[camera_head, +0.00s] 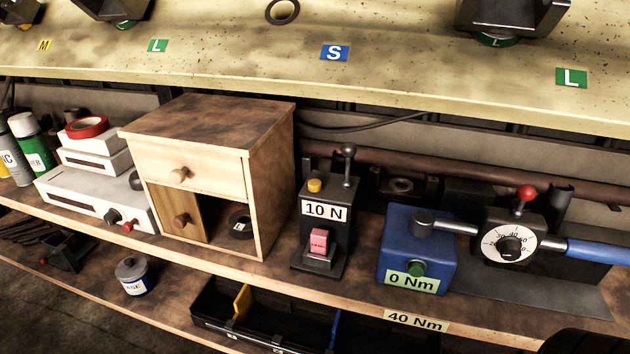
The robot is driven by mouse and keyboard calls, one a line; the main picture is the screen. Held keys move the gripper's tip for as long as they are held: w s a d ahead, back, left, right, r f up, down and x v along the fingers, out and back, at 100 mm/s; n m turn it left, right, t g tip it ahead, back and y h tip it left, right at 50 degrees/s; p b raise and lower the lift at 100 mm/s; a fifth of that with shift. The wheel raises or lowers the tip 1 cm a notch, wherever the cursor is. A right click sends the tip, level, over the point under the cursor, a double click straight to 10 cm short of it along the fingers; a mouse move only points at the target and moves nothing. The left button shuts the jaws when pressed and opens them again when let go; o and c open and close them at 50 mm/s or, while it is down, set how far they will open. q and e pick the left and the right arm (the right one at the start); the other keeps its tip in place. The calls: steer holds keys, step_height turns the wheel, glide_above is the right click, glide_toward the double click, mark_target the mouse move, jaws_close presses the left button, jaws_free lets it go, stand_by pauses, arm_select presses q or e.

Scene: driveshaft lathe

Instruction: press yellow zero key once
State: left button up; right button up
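The yellow key (315,185) is a small round button on the top left of a black force tester (320,240). The tester stands upright on the wooden shelf, right of the wooden cabinet. A white label reading "10 N" is on its front, with a small pink block (318,242) below it. A lever with a dark ball knob (348,150) rises at its top right, beside the yellow key. Nothing covers the key. Neither of my grippers shows in the head view.
The wooden cabinet (275,190) stands close on the left. A blue box (418,250) labelled "0 Nm" and a dial unit (512,245) with a red-knobbed lever stand on the right. A speckled bench (400,60) runs behind and above. Black bins (280,325) sit below.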

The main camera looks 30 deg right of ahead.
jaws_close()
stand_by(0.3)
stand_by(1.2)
